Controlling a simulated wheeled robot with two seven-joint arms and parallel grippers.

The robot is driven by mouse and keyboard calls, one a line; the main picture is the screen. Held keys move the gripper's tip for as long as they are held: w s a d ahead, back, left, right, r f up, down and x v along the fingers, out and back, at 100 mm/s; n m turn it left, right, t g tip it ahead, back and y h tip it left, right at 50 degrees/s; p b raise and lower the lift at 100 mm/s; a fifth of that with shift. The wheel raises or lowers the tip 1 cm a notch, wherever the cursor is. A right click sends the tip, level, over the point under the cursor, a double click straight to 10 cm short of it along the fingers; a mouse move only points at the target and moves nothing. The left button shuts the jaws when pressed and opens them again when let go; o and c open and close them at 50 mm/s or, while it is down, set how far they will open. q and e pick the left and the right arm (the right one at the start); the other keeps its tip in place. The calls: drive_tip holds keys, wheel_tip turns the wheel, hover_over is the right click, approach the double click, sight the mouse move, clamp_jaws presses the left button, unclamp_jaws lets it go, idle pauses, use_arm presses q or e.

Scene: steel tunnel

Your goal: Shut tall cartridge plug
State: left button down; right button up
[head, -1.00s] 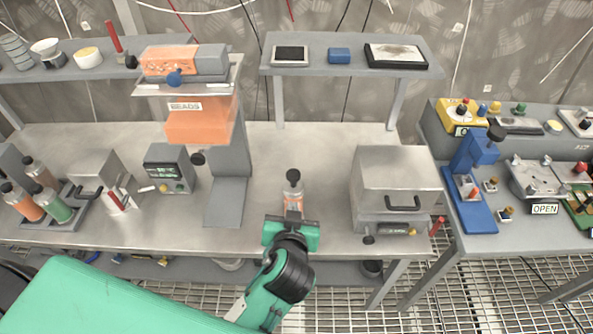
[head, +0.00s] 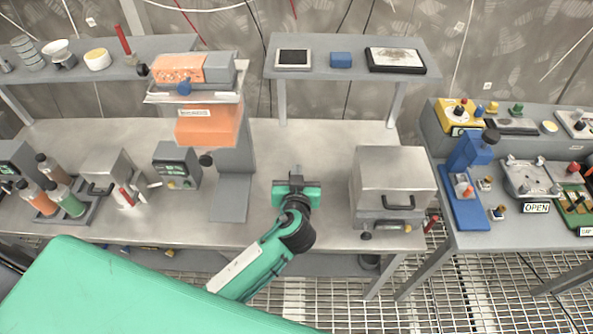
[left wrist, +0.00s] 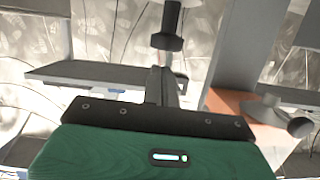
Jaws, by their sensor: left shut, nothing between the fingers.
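My left gripper (head: 297,170) is over the middle of the steel bench (head: 325,160), its fingers pointing away from me. It is shut and empty. In the left wrist view its closed fingers (left wrist: 161,85) show in the middle. Just beyond their tips is a black knob on a grey stem (left wrist: 168,42), which seems to be the plug of the tall cartridge; a gap shows between. I cannot tell whether the plug is open. In the head view my gripper hides the cartridge. My right gripper is not in view.
The bead dispenser (head: 210,127) stands left of my gripper, and a steel box with a handle (head: 392,180) stands to its right. A raised shelf (head: 350,72) is behind. Bare bench lies on both sides of the gripper.

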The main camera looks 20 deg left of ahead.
use_arm(q)
drive_tip(key=shift+f, duration=0.7)
drive_tip(key=shift+s, duration=0.1)
wheel_tip(320, 180, down, 3)
drive_tip(key=b, duration=0.3)
drive_tip(key=shift+r, duration=0.2)
drive_tip(key=shift+s, duration=0.1)
